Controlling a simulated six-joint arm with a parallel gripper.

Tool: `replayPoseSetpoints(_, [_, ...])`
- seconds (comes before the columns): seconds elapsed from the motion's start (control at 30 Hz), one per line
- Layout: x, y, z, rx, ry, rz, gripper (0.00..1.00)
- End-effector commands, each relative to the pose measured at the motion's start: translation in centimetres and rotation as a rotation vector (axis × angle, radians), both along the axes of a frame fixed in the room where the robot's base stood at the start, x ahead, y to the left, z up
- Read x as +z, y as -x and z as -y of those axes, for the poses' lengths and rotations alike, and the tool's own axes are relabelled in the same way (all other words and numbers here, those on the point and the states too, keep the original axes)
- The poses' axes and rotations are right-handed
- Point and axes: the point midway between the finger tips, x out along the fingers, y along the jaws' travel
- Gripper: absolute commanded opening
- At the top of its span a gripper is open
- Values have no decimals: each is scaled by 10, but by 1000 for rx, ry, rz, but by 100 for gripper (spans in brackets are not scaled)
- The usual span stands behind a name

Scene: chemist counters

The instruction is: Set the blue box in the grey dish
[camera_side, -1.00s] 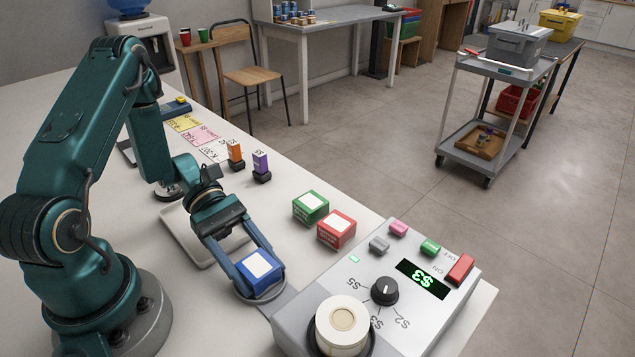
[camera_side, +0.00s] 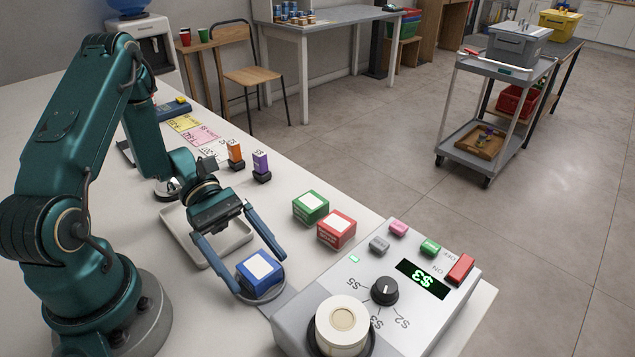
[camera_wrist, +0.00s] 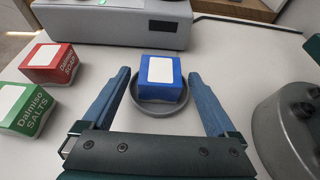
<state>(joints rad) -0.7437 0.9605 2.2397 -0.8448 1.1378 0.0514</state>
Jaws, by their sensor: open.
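The blue box (camera_side: 260,270) with a white label on top sits upright in the round grey dish (camera_side: 242,295), in front of the machine. In the wrist view the blue box (camera_wrist: 160,84) stands inside the rim of the dish (camera_wrist: 160,109). My gripper (camera_side: 256,269) is open, with its fingers spread wide on either side of the box. In the wrist view the fingertips (camera_wrist: 159,75) show clear gaps to the box on both sides.
A grey machine (camera_side: 440,290) with a dial and a green display stands to the right of the dish. A red box (camera_side: 336,230) and a green box (camera_side: 310,207) stand behind. A white tray (camera_side: 232,238) lies partly under my gripper.

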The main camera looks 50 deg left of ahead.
Motion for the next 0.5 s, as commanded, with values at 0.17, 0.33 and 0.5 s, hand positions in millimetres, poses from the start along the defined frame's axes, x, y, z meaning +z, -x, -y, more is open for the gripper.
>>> replayPoseSetpoints(0.17, [16, -1, -41, 9, -6, 6, 92])
replayPoseSetpoints(0.33, [28, 0, -71, 6, -5, 1, 92])
replayPoseSetpoints(0.5, [37, 0, -90, 4, -1, 1, 92])
